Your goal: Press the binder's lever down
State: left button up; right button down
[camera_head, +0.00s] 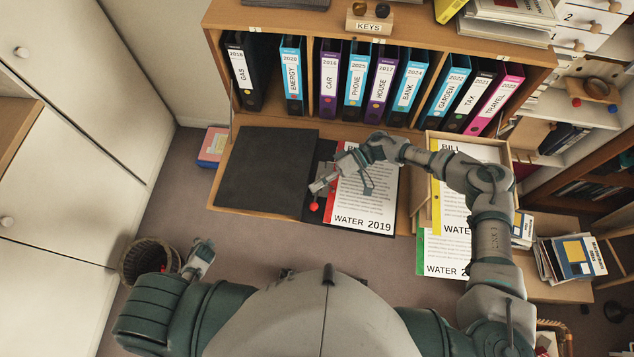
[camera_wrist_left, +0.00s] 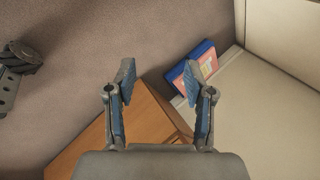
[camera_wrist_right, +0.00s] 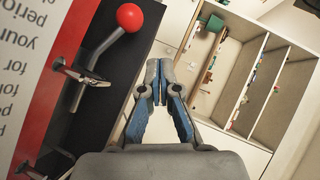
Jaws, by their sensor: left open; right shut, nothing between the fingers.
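The open binder (camera_head: 265,165) lies on the wooden desk flap, its black cover spread to the left. Papers with a red strip, marked WATER 2019 (camera_head: 362,200), lie on its right side. Its lever ends in a red ball (camera_head: 314,207) by the spine; in the right wrist view the ball (camera_wrist_right: 130,17) tops a grey rod standing out from the dark mechanism, beside metal rings. My right gripper (camera_head: 318,187) is over the binder close to the ball; its fingertips (camera_wrist_right: 160,78) meet and are empty, apart from the ball in the picture. My left gripper (camera_wrist_left: 158,82) is open and empty.
Upright binders (camera_head: 355,85) fill the shelf behind the flap. A wooden tray (camera_head: 495,150) with WATER papers stands right of the binder, under my right arm. A wastebasket (camera_head: 148,258) stands at left on the floor. A pink-and-blue box (camera_wrist_left: 192,72) lies beyond my left gripper.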

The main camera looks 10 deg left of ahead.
jog(key=shift+d, duration=0.1)
jog(key=shift+s+p, duration=0.15)
jog(key=shift+p, duration=0.7)
pick_arm(q)
jog(key=s+d+f+n+h, duration=0.1)
jog(key=s+d+f, duration=0.2)
jog(key=s+d, duration=0.2)
jog(key=s+d+f+n+g+h, duration=0.1)
jog(key=s+d, duration=0.4)
jog(key=d, duration=0.7)
jog(key=s+d+f+n+g+h, duration=0.1)
jog(key=s+d+f+n+h, duration=0.1)
jog(key=s+d+f, duration=0.3)
jog(key=d, duration=0.3)
jog(key=shift+s+d+f+n+h, duration=0.15)
jog(key=shift+s+d+n+h, duration=0.15)
jog(key=shift+s+d+h, duration=0.1)
pick_arm(e)
jog(key=shift+f, duration=0.15)
jog(key=v, duration=0.7)
jog(key=shift+d, duration=0.15)
